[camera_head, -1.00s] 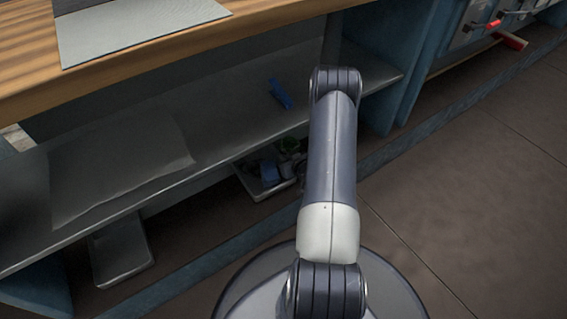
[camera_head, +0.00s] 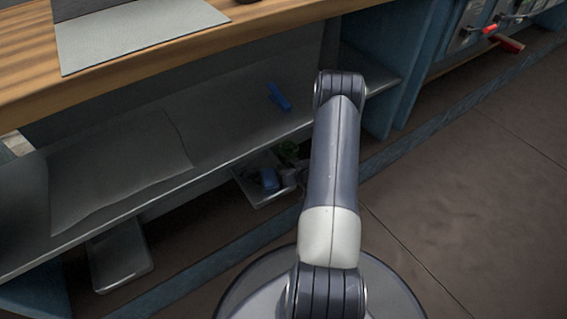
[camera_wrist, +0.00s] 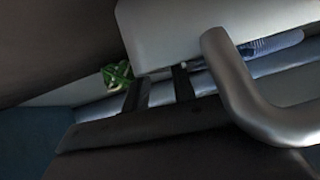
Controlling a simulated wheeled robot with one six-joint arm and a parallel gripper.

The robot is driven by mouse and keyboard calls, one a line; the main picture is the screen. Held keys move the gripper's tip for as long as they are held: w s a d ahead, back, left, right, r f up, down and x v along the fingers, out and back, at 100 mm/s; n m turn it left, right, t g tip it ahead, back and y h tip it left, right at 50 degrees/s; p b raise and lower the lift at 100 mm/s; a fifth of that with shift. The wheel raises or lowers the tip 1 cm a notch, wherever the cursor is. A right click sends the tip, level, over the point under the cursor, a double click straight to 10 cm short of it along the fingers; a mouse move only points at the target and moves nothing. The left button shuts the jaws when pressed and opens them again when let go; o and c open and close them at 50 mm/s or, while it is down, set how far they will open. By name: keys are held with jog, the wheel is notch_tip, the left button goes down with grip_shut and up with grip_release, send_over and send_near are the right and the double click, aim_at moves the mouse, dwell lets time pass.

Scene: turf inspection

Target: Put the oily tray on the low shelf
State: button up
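A shallow grey tray (camera_head: 262,204) with blue and green items in it sits low, under the bench's grey shelf (camera_head: 225,120), left of my arm. A second flat grey tray (camera_head: 120,262) lies farther left, also under the shelf. I cannot tell which one is oily. My arm hides my gripper in the head view. In the wrist view my gripper's dark fingers (camera_wrist: 161,90) stand apart, with a pale grey-blue band showing between them. A green item (camera_wrist: 117,76) shows left of the fingers, and a pale grey panel (camera_wrist: 180,30) is close above them.
The shelf bears a grey sheet (camera_head: 120,165) and a small blue item (camera_head: 279,97). The wooden bench top (camera_head: 30,70) overhangs it, and a blue upright (camera_head: 385,70) stands at its right. Floor (camera_head: 470,190) right of my arm is clear.

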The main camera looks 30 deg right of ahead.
jog(key=p+v, duration=0.3)
jog(key=v, duration=0.6)
jog(key=shift+s+r, duration=0.15)
jog(key=shift+r, duration=0.05)
jog(key=shift+s+r, duration=0.1)
jog(key=shift+s, duration=0.2)
